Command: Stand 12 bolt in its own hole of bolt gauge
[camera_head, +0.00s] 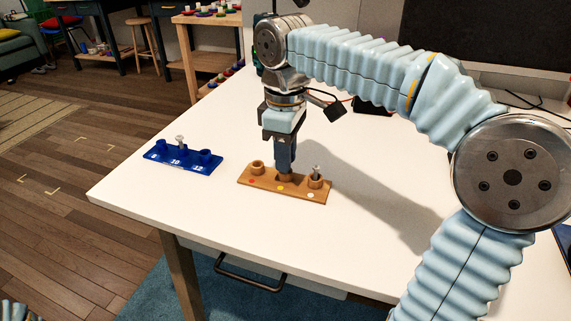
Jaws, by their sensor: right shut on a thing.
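The blue bolt gauge (183,156) lies on the white table at the left, with raised round holes and white numbers, 10 in the middle and 12 at the right end. A grey bolt (180,141) stands in its middle hole; the 12 hole (205,156) looks empty. My right gripper (286,169) points straight down over the middle cup of a brown holder (265,187). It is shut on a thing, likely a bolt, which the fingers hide. I cannot read its size. My left gripper is not in view.
Another bolt (317,171) stands in the brown holder's right cup; the left cup (257,167) looks empty. Bare table lies between gauge and holder. The table's left edge is close to the gauge. A dark monitor (490,35) stands at the back right.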

